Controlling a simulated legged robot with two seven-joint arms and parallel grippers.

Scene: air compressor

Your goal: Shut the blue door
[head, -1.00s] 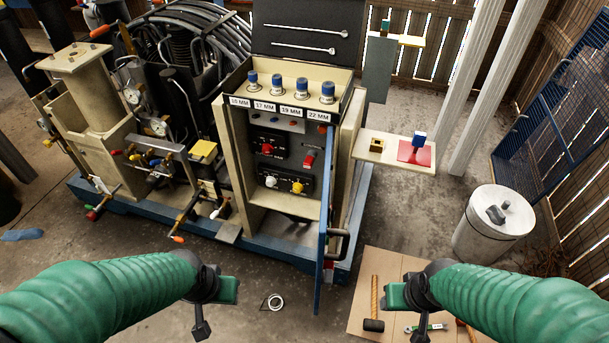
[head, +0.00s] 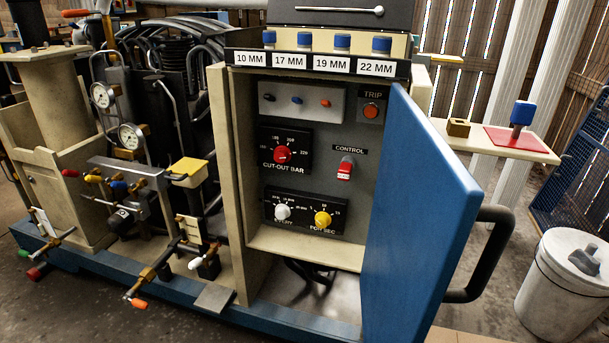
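The blue door (head: 418,215) stands open on the right side of the control cabinet, swung out toward me. Its black bar handle (head: 490,255) is on the door's right-hand face. The open cabinet (head: 240,180) shows a grey panel (head: 345,215) with a red cut-out knob, a red control switch, a white knob and a yellow knob. The cabinet's lower part is open, with dark hoses inside. Neither of my grippers shows in the head view now.
A side shelf (head: 545,150) with a red pad sticks out right of the cabinet, behind the door. A white lidded bin (head: 560,295) stands on the floor at the right. Valve levers and pipes (head: 135,195) project at the left.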

